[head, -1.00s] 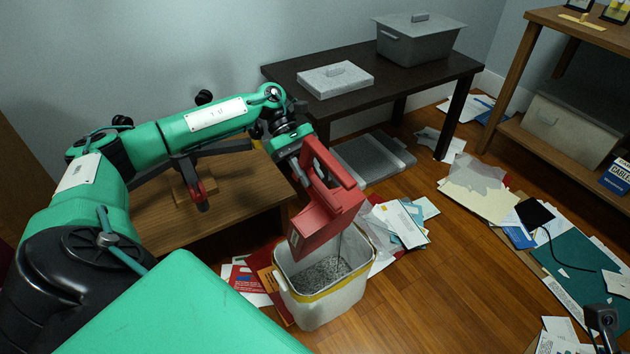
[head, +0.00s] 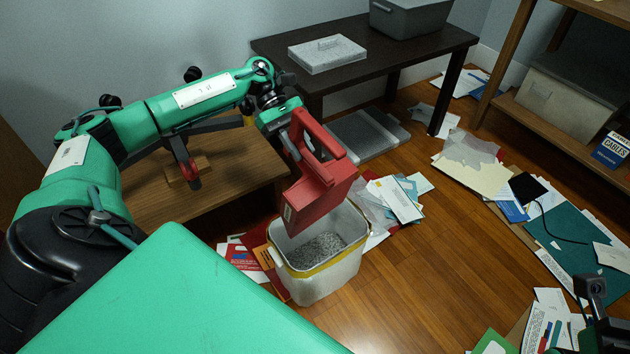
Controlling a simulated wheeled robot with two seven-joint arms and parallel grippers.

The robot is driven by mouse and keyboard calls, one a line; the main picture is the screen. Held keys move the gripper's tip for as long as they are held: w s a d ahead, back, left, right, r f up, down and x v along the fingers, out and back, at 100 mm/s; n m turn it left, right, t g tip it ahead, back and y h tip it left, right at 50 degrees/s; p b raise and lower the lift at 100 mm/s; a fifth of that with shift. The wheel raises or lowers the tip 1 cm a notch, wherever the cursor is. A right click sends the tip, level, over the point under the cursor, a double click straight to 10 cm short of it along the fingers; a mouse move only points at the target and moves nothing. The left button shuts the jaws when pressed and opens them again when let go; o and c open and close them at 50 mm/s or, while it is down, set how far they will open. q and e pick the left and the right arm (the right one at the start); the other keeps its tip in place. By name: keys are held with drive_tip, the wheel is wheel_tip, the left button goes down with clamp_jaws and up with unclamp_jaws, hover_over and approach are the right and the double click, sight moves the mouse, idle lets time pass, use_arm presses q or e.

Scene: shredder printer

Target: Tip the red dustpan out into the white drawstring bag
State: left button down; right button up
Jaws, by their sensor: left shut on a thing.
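The red dustpan (head: 322,190) is tilted steeply over the white drawstring bag (head: 330,281), its lower end at the bag's left rear rim. My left gripper (head: 293,140) is shut on the dustpan's upper part, above and behind the bag; its fingertips are mostly hidden. The bag stands upright and open on the floor, with a yellow band below its rim and grey shreds inside. I cannot see whether anything remains inside the dustpan. A dark part of what seems to be my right gripper (head: 592,292) shows at the lower right edge; its jaws cannot be made out.
A low wooden table (head: 235,160) stands behind my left arm. A dark table (head: 415,50) at the back holds a grey lid (head: 327,54) and a grey bin (head: 408,18). Papers (head: 395,200) lie around the bag and across the right floor. Bare floor shows right of the bag.

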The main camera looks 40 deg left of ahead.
sight(327, 178)
use_arm(q)
drive_tip(key=d+y+p, duration=0.1)
drive_tip(key=d, duration=0.2)
drive_tip(key=s+d+y+p, duration=0.1)
drive_tip(key=d+y, duration=0.1)
drive_tip(key=d, duration=0.1)
drive_tip(key=s+d+t+y+p, duration=0.1)
drive_tip(key=d+p, duration=0.1)
drive_tip(key=d, duration=0.1)
drive_tip(key=shift+s+d+f, duration=0.1)
drive_tip(key=shift+s, duration=0.05)
drive_tip(key=s+d+f+t+y+b, duration=0.1)
drive_tip(key=s+d+f+y+b, duration=0.1)
drive_tip(key=d+f+y, duration=0.3)
drive_tip(key=s+d+f+t+y+b, duration=0.1)
drive_tip(key=d+f+y, duration=0.4)
drive_tip(key=d, duration=0.7)
drive_tip(key=shift+s+d+f+t+y+b, duration=0.3)
drive_tip(key=shift+s+f+t+y+b, duration=0.1)
drive_tip(key=shift+s+y, duration=0.25)
drive_tip(key=shift+r, duration=0.15)
drive_tip(key=shift+r+p, duration=2.2)
drive_tip(key=shift+r, duration=0.7)
